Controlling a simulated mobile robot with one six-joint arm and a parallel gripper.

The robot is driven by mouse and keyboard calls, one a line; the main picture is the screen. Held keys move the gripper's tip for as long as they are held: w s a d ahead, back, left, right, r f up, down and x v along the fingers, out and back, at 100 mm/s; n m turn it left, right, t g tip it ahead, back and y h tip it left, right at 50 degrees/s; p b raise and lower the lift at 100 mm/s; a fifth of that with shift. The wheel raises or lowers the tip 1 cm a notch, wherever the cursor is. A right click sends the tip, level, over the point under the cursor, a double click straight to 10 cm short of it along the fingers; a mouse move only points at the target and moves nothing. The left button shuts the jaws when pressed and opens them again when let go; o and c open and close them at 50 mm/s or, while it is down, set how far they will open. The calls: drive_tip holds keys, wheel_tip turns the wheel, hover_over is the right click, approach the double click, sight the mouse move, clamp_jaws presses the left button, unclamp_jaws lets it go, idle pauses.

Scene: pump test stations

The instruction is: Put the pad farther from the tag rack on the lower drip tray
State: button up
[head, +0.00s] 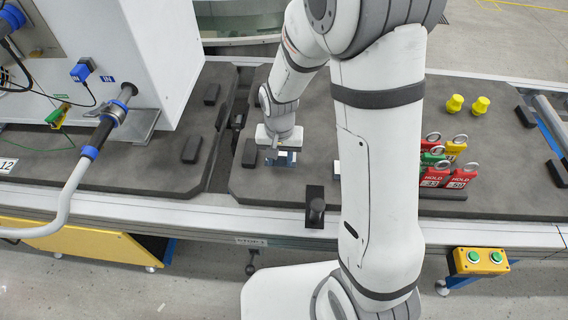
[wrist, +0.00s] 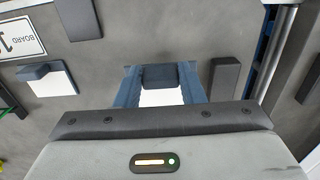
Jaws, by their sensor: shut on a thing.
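My gripper (head: 281,161) is low over the grey mat, left of my forearm in the head view. In the wrist view my gripper (wrist: 160,90) has its two blue fingers shut on a white pad with a dark block on it (wrist: 159,77). I cannot tell if this pad still touches the mat. A sliver of this second pad (head: 337,169) shows beside my forearm. The tag rack (head: 443,194) with HOLD tags stands right of my forearm. I cannot make out the lower drip tray.
A dark block (wrist: 225,78) lies close beside my gripper. A black fitting (head: 315,208) sits at the mat's front edge. Two yellow knobs (head: 468,104) stand at the back right. A white cabinet (head: 160,60) with a pipe (head: 90,160) stands at the left.

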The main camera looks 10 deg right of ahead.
sight(282, 157)
wheel_tip(282, 157, up, 5)
drive_tip(key=shift+r+p, duration=0.15)
drive_tip(key=shift+p, duration=0.15)
drive_tip(key=shift+w+d+r+p, duration=0.3)
drive_tip(key=shift+p, duration=0.25)
drive_tip(key=w+d+f+n+p, duration=0.2)
drive_tip(key=w+d+p, duration=0.4)
drive_tip(key=d+p, duration=0.2)
drive_tip(key=shift+w+d+f, duration=0.2)
drive_tip(key=shift+w+d, duration=0.1)
drive_tip(key=shift+d, duration=0.05)
